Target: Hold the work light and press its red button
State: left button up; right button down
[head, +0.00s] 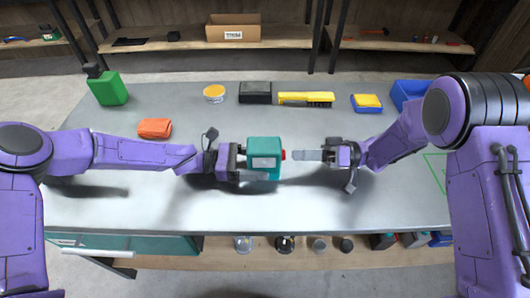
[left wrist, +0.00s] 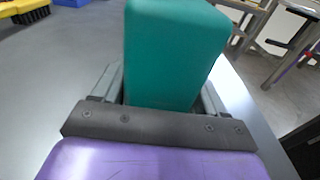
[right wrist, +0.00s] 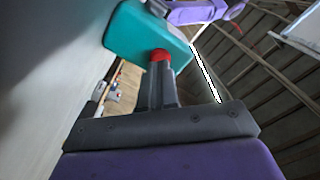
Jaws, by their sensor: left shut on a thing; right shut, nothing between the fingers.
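The work light is a teal block (head: 264,152) held above the middle of the table. My left gripper (head: 250,160) is shut on it from the left; its teal body fills the middle of the left wrist view (left wrist: 172,55). The red button (head: 284,155) is on the work light's right side. My right gripper (head: 297,155) is shut and empty, pointing left, with its fingertips close to the button. In the right wrist view, the red button (right wrist: 160,55) shows just beyond the shut fingertips (right wrist: 158,75). I cannot tell whether they touch.
On the grey table (head: 200,213) lie an orange block (head: 155,128), a green block (head: 108,89), a yellow tub (head: 214,93), a black box (head: 255,93), a yellow brush (head: 305,98) and a blue bin (head: 408,92). The table's front middle is clear.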

jog(key=shift+a, duration=0.95)
dwell(0.4)
jog(key=shift+d, duration=3.55)
pick_arm(q)
jog(key=o, duration=1.1)
jog(key=shift+a+r+p, duration=0.3)
jog(key=shift+a+p, duration=0.15)
jog(key=shift+a, duration=0.85)
jog(key=shift+a+r+p, duration=0.35)
jog(key=shift+a+p, duration=0.1)
jog(key=shift+a, duration=0.8)
jog(key=shift+a+r+p, duration=0.3)
jog(key=shift+a+p, duration=0.15)
jog(key=shift+a, duration=1)
pick_arm(e)
notch_tip(320, 180, up, 3)
jog(key=shift+f, duration=0.15)
